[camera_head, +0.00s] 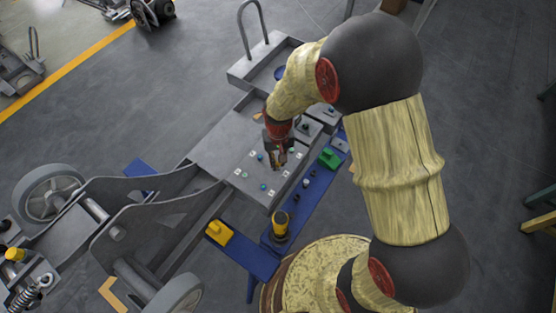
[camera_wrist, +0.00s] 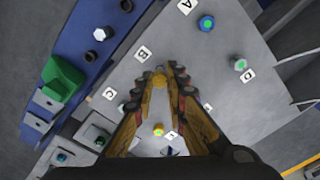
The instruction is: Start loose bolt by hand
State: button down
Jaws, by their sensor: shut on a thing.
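My gripper (camera_head: 278,160) is over the grey plate (camera_head: 225,150) of the chassis. In the wrist view its yellow fingers (camera_wrist: 161,80) are shut on a small orange-yellow bolt (camera_wrist: 159,82). The bolt's lower end is hidden, so I cannot tell whether it touches the plate. The plate has white letter tags, A (camera_wrist: 186,6) and B (camera_wrist: 143,54) among them. A blue-green bolt (camera_wrist: 206,23) and a pale green bolt (camera_wrist: 240,64) sit by tags. A yellow-green bolt (camera_wrist: 158,129) shows between the fingers.
A blue rail (camera_head: 315,185) beside the plate carries a green block (camera_head: 328,158) and loose dark pieces. A yellow-and-black tool (camera_head: 281,225) and a yellow block (camera_head: 219,232) stand nearer. A grey tray (camera_head: 240,75) with a tall handle is behind. Wheels (camera_head: 50,195) flank the chassis.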

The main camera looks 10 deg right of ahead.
jog(key=shift+f, duration=0.5)
dwell(0.4)
jog(key=shift+f+b, duration=0.35)
jog(key=shift+b, duration=0.05)
jog(key=shift+f, duration=0.3)
jog(key=m, duration=0.2)
jog(key=shift+m+p, duration=0.4)
jog(key=shift+m, duration=1.2)
jog(key=shift+m+p, duration=0.55)
jog(key=shift+m, duration=2.05)
